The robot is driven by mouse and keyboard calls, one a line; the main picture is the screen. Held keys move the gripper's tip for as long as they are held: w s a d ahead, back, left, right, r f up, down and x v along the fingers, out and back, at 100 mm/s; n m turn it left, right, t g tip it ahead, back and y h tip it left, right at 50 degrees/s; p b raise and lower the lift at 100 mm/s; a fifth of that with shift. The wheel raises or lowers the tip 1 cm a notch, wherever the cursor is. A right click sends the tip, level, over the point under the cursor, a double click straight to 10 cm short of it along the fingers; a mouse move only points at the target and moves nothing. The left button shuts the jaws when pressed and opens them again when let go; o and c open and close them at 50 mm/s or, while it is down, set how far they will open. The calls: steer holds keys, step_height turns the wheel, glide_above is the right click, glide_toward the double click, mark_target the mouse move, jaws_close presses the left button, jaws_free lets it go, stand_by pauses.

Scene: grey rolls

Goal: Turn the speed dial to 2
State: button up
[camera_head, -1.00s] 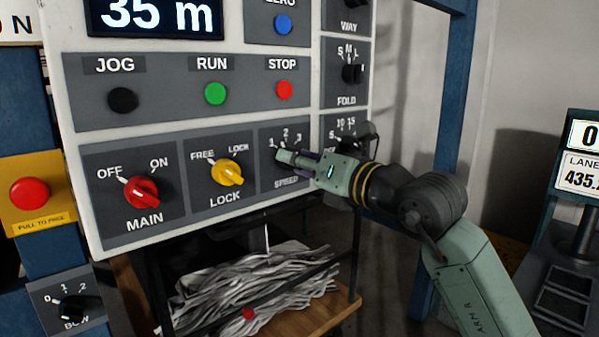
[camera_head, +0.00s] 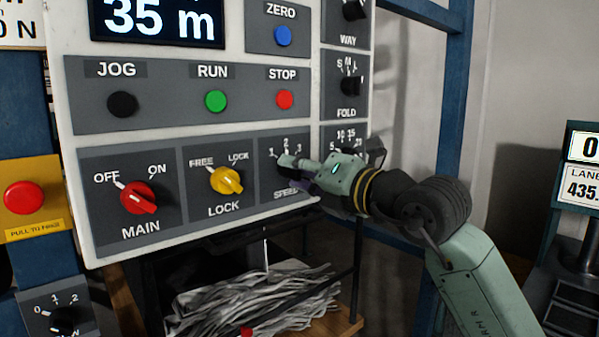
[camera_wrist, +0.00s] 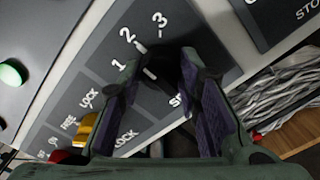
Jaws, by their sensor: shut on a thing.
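The speed dial is on the lower right panel, labelled SPEED with marks 1, 2 and 3. In the head view its knob is hidden behind my gripper (camera_head: 288,166), with the marks showing just above. In the wrist view the dark speed dial (camera_wrist: 178,66) sits between the two purple-padded fingers of my gripper (camera_wrist: 167,80), which are shut on it. A short white line shows at the knob's edge, below the 2. I cannot tell exactly which mark the dial points at.
The yellow LOCK knob (camera_head: 226,180) and the red MAIN knob (camera_head: 138,198) lie left of the speed dial. The green RUN button (camera_head: 215,101) and red STOP button (camera_head: 285,99) are above. A rack with grey strands (camera_head: 255,300) stands below the panel.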

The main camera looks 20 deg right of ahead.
steer(key=o, duration=1.2)
steer(key=shift+c, duration=0.2)
steer(key=v, duration=1.2)
